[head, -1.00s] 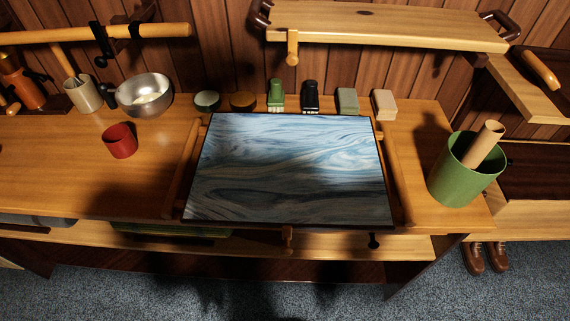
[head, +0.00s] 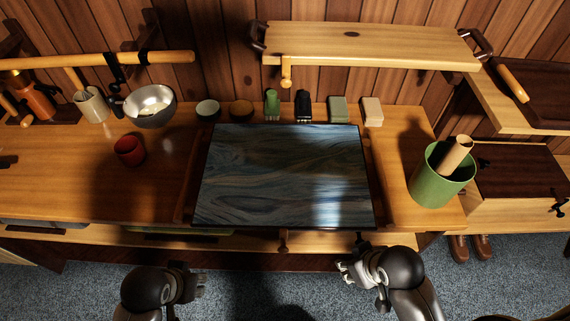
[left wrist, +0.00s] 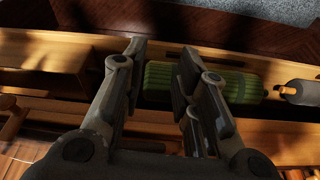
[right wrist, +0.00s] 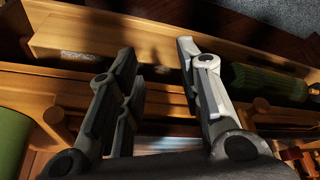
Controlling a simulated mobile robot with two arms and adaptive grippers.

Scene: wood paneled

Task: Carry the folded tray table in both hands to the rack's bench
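The folded tray table appears to be the dark-rimmed panel with a marbled blue-grey top (head: 285,180). It lies flat on the wooden worktop (head: 70,175), its front edge near the worktop's front edge. My left gripper (head: 200,284) is in front of and below its front left corner, apart from it. My right gripper (head: 346,272) is just in front of its front right part. In the left wrist view the fingers (left wrist: 162,55) are open and empty. In the right wrist view the fingers (right wrist: 155,55) are also open and empty. The rack's bench seems to be the dark-topped bench (head: 520,172) at right.
A green pot (head: 432,190) holding a rolled tube stands right of the panel. A red cup (head: 129,151) and a metal bowl (head: 150,106) stand left. Several small items line the back edge, below a wooden board (head: 365,45). Boots (head: 470,247) stand under the bench.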

